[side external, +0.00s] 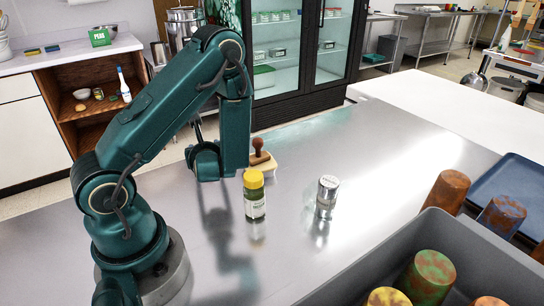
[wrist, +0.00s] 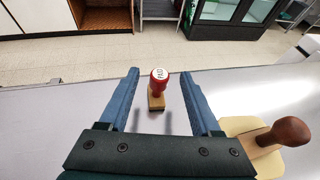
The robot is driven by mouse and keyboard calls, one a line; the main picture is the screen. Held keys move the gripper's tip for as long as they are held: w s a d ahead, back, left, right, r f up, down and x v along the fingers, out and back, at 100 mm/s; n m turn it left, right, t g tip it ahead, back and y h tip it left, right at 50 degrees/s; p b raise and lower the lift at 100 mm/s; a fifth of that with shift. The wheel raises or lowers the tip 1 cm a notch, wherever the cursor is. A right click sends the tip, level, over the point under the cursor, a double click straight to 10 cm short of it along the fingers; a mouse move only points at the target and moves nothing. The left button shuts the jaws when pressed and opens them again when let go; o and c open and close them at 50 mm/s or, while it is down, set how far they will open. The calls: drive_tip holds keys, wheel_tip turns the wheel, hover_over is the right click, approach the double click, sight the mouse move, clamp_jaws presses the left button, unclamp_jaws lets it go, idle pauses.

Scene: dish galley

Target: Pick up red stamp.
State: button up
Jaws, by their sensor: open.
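The red stamp (wrist: 158,82) has a red knob handle with a white printed top and a wooden block base. It stands upright on the metal counter in the wrist view. My gripper (wrist: 160,74) is open, with one blue finger on each side of the stamp and a visible gap to both. The stamp looks to be ahead of the gripper's body, between the fingers in the picture; its exact depth is hard to tell. In the side view my gripper (side external: 204,163) is low over the counter and the red stamp is hidden.
A brown-handled stamp (side external: 260,151) is close by on a cream pad; it also shows at right in the wrist view (wrist: 285,133). A yellow-capped jar (side external: 254,196) and a metal shaker (side external: 326,197) stand nearer the camera. A grey bin (side external: 343,282) with colored cups is at lower right.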

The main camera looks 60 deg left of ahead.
drive_tip(key=shift+a+f, duration=0.3)
drive_tip(key=shift+f, duration=0.1)
drive_tip(key=shift+x, duration=2.25)
clamp_jaws()
